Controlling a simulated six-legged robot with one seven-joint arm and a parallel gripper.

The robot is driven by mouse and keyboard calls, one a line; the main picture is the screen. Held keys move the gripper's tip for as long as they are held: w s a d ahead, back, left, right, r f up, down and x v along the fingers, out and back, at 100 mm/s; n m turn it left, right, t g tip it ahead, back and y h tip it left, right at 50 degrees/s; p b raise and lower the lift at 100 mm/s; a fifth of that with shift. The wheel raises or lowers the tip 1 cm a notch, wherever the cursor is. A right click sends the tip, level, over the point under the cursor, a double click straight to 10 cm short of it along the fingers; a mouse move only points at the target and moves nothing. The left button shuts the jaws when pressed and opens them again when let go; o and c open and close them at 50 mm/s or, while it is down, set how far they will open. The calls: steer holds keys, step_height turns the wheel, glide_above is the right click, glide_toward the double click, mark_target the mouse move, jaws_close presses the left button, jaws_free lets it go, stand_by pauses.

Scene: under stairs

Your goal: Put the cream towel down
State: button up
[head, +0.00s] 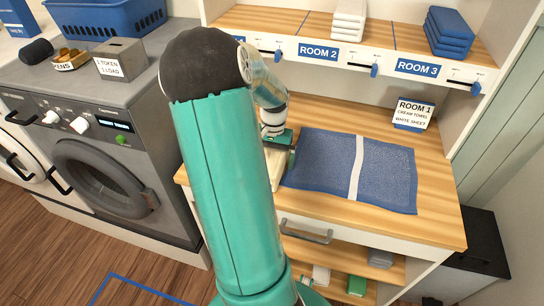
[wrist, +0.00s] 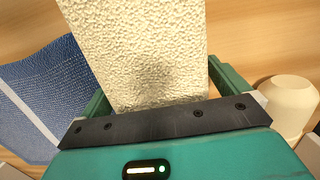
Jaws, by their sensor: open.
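The cream towel (wrist: 140,45) has a rough, nubby surface and fills the upper middle of the wrist view. It lies between the two green fingers of my gripper (wrist: 160,90), which is open around it. In the head view a pale edge of the towel (head: 274,166) shows on the wooden counter, left of a blue cloth with a white stripe (head: 320,160). My gripper (head: 282,140) is at the towel there. My own arm hides much of the towel and the fingertips.
The blue cloth also shows in the wrist view (wrist: 45,85), beside the left finger. A pale rounded object (wrist: 290,105) stands right of my gripper. A ROOM 1 card (head: 412,114) stands behind the cloth. A shelf (head: 395,40) with folded cloths overhangs the back. A washer (head: 105,170) is at left.

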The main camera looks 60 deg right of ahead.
steer(key=c, duration=1.3)
steer(key=shift+o, duration=0.2)
steer(key=shift+r, duration=0.1)
